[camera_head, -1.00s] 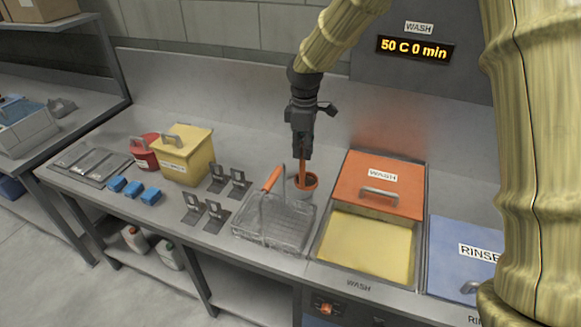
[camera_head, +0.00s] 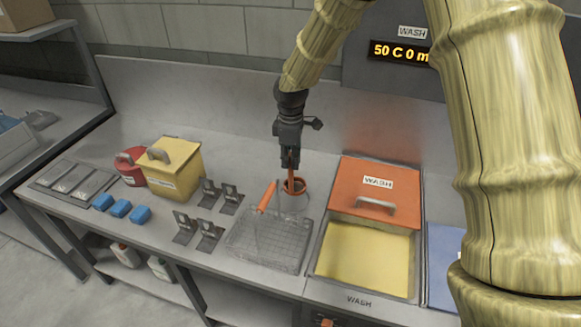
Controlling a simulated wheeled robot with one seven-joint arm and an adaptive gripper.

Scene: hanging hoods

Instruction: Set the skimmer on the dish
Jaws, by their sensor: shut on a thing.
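My gripper (camera_head: 290,160) points down behind the wire basket. It is shut on the upright orange handle of the skimmer (camera_head: 291,172). The handle's lower end reaches an orange ring at the top of a small round grey vessel (camera_head: 295,203), which may be the dish. I cannot tell whether the ring is the skimmer's head or the vessel's rim, or whether the skimmer touches the vessel. The basket's upright parts partly cover the vessel.
The wire basket (camera_head: 268,245) with an orange handle stands just in front. The wash tank (camera_head: 365,258), with its orange lid (camera_head: 376,188) pushed back, is on the right. Metal brackets (camera_head: 208,232), blue blocks (camera_head: 121,208), a yellow bin (camera_head: 172,172) and a red pot (camera_head: 130,168) stand left.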

